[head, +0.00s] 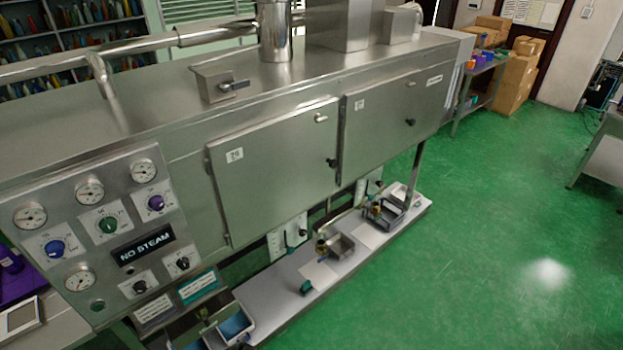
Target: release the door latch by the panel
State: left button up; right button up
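The control panel (100,235) is on the near left end of a long steel machine. It carries round gauges, coloured knobs and a "NO STEAM" sign (142,249). The near door (275,180), beside the panel, looks shut and has a small label at its upper left. A small silver fitting (321,118) is near its upper right corner, and a black knob (331,163) is at its right edge. I cannot tell which of these is the latch or how it is set. Neither of my grippers is in view.
A second shut door (382,130) is farther right, with its own black knob (410,122). A low white shelf (270,290) with small trays runs beneath the doors. A steel box with a lever (234,86) stands on top. The green floor (500,220) at right is open.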

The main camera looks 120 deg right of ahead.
aim_at(318, 118)
jog(key=z, duration=3.65)
